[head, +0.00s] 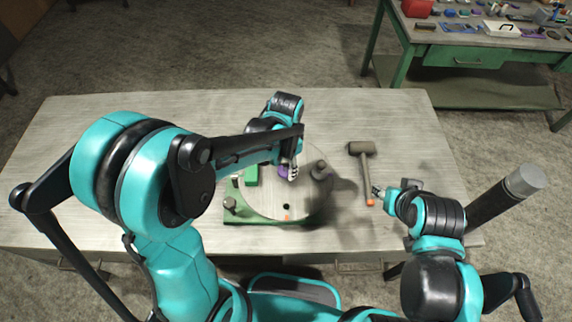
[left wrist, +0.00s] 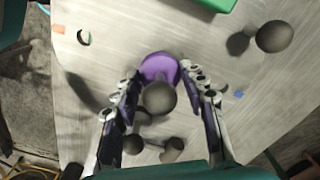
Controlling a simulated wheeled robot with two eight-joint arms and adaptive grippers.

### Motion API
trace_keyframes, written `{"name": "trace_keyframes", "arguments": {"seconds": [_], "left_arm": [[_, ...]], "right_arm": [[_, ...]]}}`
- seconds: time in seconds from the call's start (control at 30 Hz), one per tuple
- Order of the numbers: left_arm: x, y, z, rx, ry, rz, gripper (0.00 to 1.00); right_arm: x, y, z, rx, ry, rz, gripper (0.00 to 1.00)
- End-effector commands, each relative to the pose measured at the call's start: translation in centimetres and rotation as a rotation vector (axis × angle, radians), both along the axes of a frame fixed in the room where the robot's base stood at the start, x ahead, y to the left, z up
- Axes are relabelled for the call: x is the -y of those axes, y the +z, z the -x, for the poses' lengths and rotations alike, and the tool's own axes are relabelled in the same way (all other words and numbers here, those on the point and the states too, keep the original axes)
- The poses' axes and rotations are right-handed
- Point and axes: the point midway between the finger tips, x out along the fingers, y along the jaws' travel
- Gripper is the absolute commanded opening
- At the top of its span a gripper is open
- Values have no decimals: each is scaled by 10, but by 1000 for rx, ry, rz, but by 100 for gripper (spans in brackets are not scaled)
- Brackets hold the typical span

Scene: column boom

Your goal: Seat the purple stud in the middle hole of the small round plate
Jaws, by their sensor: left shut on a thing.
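The small round plate (head: 262,202) lies on a green base on the table, and its pale face also shows in the left wrist view (left wrist: 110,50). A dark hole (head: 286,206) is near its front edge, beside an orange mark. My left gripper (head: 291,172) is over the plate, shut on the purple stud (head: 284,171). In the left wrist view the stud (left wrist: 160,66) is between the fingers, with a grey round knob in front of it. The plate under the stud is hidden, and I cannot tell whether the stud touches it. My right gripper (head: 378,192) is beside the mallet handle; its jaws are too small to read.
Grey knobs (head: 319,169) and (head: 230,204) stand around the plate, and a green block (head: 251,176) is at its left. A mallet (head: 363,165) lies to the right. The table's left side is clear. A green workbench (head: 480,55) with parts stands behind.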

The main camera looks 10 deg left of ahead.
Motion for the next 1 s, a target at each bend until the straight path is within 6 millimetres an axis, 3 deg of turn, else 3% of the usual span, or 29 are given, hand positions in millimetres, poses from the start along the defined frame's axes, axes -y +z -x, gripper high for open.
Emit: {"name": "trace_keyframes", "arguments": {"seconds": [0.8, 0.83, 0.87, 1.0], "left_arm": [[0, -20, 0, 0, 0, 0, 12], [0, -20, 0, 0, 0, 0, 44], [0, -20, 0, 0, 0, 0, 51], [0, -20, 0, 0, 0, 0, 51]], "right_arm": [[0, -17, 0, 0, 0, 0, 40], [0, -17, 0, 0, 0, 0, 40], [0, -17, 0, 0, 0, 0, 40], [0, -17, 0, 0, 0, 0, 40]]}}
